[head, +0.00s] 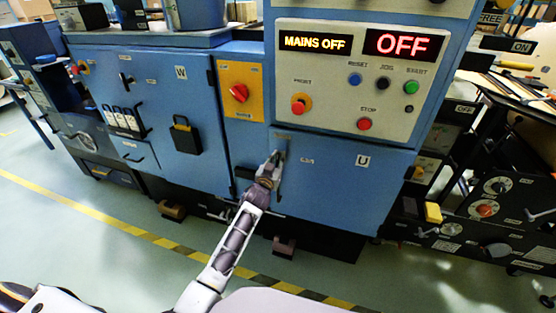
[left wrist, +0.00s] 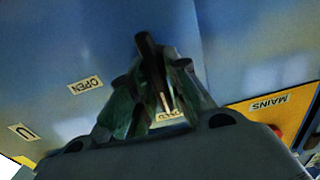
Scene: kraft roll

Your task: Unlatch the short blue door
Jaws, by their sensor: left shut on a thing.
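The short blue door (head: 335,195) with a "U" label is below the control panel in the head view, and looks shut. My left gripper (head: 274,166) is at its upper left corner, shut on the dark latch handle (head: 279,155). In the left wrist view the handle (left wrist: 147,48) sticks out between the fingers of the left gripper (left wrist: 160,85). An "OPEN" label (left wrist: 85,86) is on the door (left wrist: 90,40) beside the handle. Another label behind the fingers is mostly hidden. My right gripper is not in view.
The control panel (head: 345,85) above reads "MAINS OFF" and "OFF". An orange plate with a red rotary switch (head: 239,92) is at upper left. A taller blue door (head: 175,130) marked "W" stands left. Black equipment (head: 480,210) stands right. The floor in front is clear.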

